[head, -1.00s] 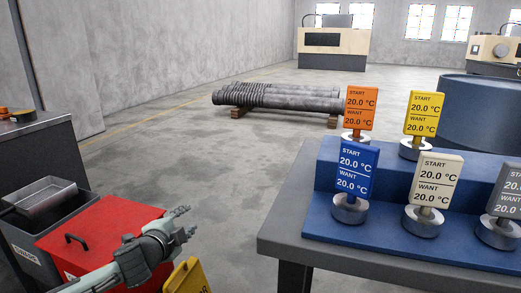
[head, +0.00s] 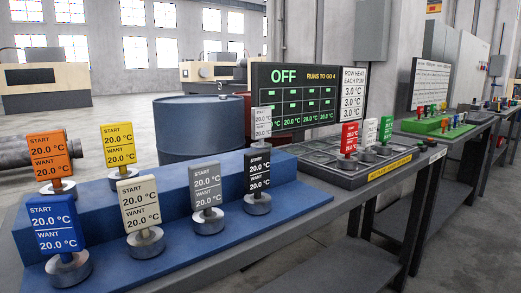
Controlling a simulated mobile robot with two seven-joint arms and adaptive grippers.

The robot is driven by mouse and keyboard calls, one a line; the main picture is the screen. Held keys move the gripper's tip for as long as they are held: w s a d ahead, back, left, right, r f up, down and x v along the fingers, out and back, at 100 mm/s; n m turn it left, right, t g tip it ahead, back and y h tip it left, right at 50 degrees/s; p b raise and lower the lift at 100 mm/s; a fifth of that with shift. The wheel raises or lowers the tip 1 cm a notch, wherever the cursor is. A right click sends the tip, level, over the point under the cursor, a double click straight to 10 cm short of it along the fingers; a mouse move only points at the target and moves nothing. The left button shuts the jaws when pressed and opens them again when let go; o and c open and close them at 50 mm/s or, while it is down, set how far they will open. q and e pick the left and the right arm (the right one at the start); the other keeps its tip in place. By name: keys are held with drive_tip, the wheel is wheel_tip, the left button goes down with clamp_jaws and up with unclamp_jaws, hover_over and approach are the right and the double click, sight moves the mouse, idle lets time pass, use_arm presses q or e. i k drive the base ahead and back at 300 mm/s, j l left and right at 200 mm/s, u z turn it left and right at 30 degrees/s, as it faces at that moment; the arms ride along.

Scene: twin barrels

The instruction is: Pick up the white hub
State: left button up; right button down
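Several metal hubs with coloured signs stand on a blue two-step rack (head: 100,218). A cream-signed hub (head: 140,204) stands on the lower step between the blue-signed (head: 56,225) and grey-signed (head: 206,187) hubs. Another whitish sign (head: 369,132) stands at the dark tray, between red (head: 349,138) and green (head: 385,129) signs. Neither gripper is in view.
Orange (head: 49,157) and yellow (head: 118,145) signed hubs share the upper step. A dark gridded tray (head: 350,178) is right of the rack. A display reading OFF (head: 295,98) stands behind it. A blue barrel (head: 198,126) is behind the rack. More benches run to the right.

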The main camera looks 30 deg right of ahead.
sight(370, 129)
drive_tip(key=j+z, duration=0.1)
drive_tip(key=z, duration=0.35)
drive_tip(key=j+z, duration=0.1)
drive_tip(key=z, duration=0.35)
drive_tip(key=j+z, duration=0.1)
drive_tip(key=z, duration=0.35)
drive_tip(key=j+z, duration=0.15)
drive_tip(key=z, duration=0.35)
drive_tip(key=i+l+u, duration=0.1)
drive_tip(key=l, duration=0.3)
drive_tip(key=i+l+u, duration=0.1)
drive_tip(key=i+l, duration=0.15)
drive_tip(key=l, duration=0.2)
drive_tip(key=i+l+u, duration=0.1)
drive_tip(key=l, duration=0.35)
drive_tip(key=i+l+u, duration=0.1)
drive_tip(key=l, duration=0.4)
drive_tip(key=i+l+u, duration=0.1)
drive_tip(key=l, duration=0.35)
drive_tip(key=i+l+u, duration=0.1)
drive_tip(key=l, duration=0.4)
drive_tip(key=i, duration=0.15)
